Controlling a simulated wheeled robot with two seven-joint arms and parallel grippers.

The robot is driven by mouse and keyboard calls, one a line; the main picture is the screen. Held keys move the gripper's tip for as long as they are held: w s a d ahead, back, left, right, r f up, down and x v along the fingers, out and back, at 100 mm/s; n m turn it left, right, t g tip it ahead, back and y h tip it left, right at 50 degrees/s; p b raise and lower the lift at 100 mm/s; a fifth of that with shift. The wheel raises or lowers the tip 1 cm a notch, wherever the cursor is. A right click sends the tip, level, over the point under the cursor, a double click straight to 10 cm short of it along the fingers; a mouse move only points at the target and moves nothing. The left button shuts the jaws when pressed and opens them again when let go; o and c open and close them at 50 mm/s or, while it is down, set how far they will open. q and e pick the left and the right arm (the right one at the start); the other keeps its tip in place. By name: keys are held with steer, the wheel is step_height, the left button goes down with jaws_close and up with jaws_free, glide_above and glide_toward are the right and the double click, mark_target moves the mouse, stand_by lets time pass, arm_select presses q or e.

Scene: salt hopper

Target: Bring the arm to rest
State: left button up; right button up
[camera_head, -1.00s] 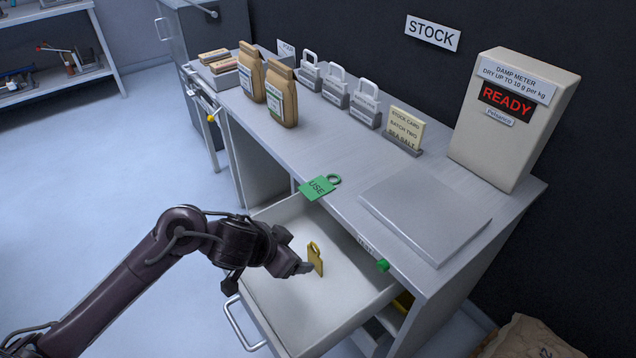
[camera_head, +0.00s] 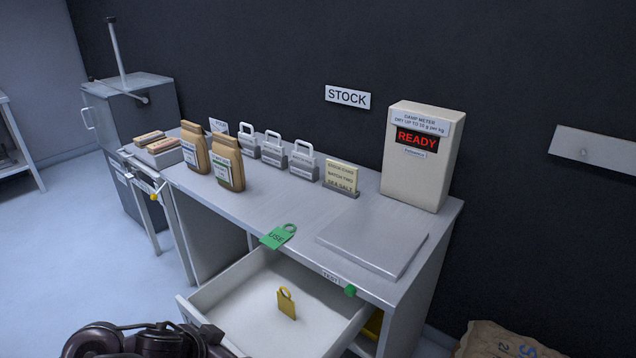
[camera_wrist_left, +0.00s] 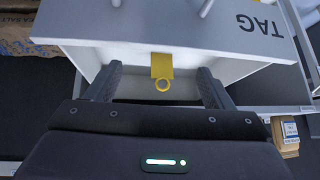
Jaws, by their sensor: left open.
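My left arm (camera_head: 150,343) shows only at the bottom edge of the head view; its gripper is not clear there. In the left wrist view my left gripper (camera_wrist_left: 160,78) is open, with two dark fingers apart and nothing gripped. A yellow tag (camera_head: 287,304) with a ring at its top is in the open drawer (camera_head: 216,309). In the wrist view the yellow tag (camera_wrist_left: 162,66) appears between the fingers, touching neither. My right gripper is in no view.
The drawer juts out from the bench (camera_head: 290,213). A green USE tag (camera_head: 277,237) lies at the bench edge, near a flat plate (camera_head: 372,240). Paper bags (camera_head: 227,162), weights (camera_head: 303,160), a stock card (camera_head: 341,178) and the damp meter (camera_head: 420,158) reading READY stand behind. A sack (camera_head: 505,340) lies lower right.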

arm_select(q)
steer(key=s+a+f+n+g+y, duration=0.1)
steer(key=s+n+g+y, duration=0.1)
steer(key=s, duration=0.6)
steer(key=s+a+f+n+g+y, duration=0.1)
steer(key=s+n, duration=0.2)
steer(key=s, duration=0.4)
step_height(320, 180, down, 25)
steer(key=s+g+p, duration=0.1)
steer(key=p, duration=0.2)
steer(key=s+a+f+g+p, duration=0.1)
steer(key=s+a+f+p, duration=0.1)
steer(key=s+f, duration=1.6)
steer(key=s+a, duration=0.1)
steer(key=s, duration=0.2)
steer(key=shift+a+m+g, duration=0.2)
steer(key=shift+m+g, duration=0.2)
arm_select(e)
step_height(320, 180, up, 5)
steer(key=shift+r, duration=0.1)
